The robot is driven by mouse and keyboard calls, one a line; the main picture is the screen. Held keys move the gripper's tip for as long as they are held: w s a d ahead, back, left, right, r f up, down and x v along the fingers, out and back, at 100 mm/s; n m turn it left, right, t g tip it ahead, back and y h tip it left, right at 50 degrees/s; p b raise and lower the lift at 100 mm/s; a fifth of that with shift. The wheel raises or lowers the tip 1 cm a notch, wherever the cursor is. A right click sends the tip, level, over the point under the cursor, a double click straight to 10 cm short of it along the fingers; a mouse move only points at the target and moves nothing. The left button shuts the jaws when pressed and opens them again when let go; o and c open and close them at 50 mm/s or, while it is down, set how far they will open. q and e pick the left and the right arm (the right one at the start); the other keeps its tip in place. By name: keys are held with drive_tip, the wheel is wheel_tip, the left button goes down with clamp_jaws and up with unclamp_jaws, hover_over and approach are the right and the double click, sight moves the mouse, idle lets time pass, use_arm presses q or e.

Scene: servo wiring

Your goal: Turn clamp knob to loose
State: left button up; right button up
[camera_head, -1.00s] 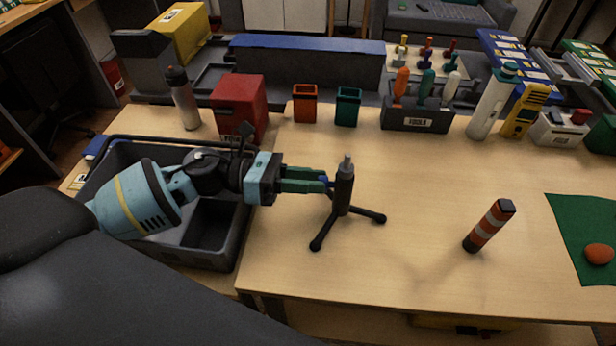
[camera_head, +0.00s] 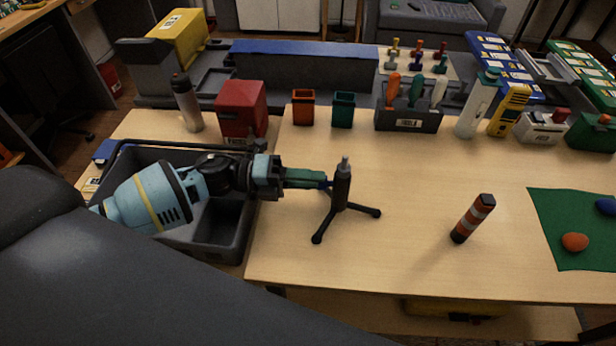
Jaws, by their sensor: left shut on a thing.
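A black tripod stand (camera_head: 342,188) stands upright on the table, its legs spread and a grey tip on top. A small blue clamp knob (camera_head: 327,184) shows at the left side of its post, mostly hidden by the fingers. My left gripper (camera_head: 322,182) comes in level from the left, its green fingers shut on the knob next to the post. My right gripper is not in view.
A grey bin (camera_head: 238,235) lies under my left arm. A tool holder (camera_head: 408,120), cups and a red box (camera_head: 240,108) line the back. The table's middle is clear.

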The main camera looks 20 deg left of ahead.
use_arm(q)
drive_tip(key=shift+n+p, duration=0.45)
drive_tip(key=shift+n, duration=1.15)
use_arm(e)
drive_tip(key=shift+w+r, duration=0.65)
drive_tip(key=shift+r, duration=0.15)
use_arm(q)
drive_tip(key=o, duration=1)
drive_tip(key=shift+c, duration=0.2)
drive_tip(key=shift+a+f, duration=0.1)
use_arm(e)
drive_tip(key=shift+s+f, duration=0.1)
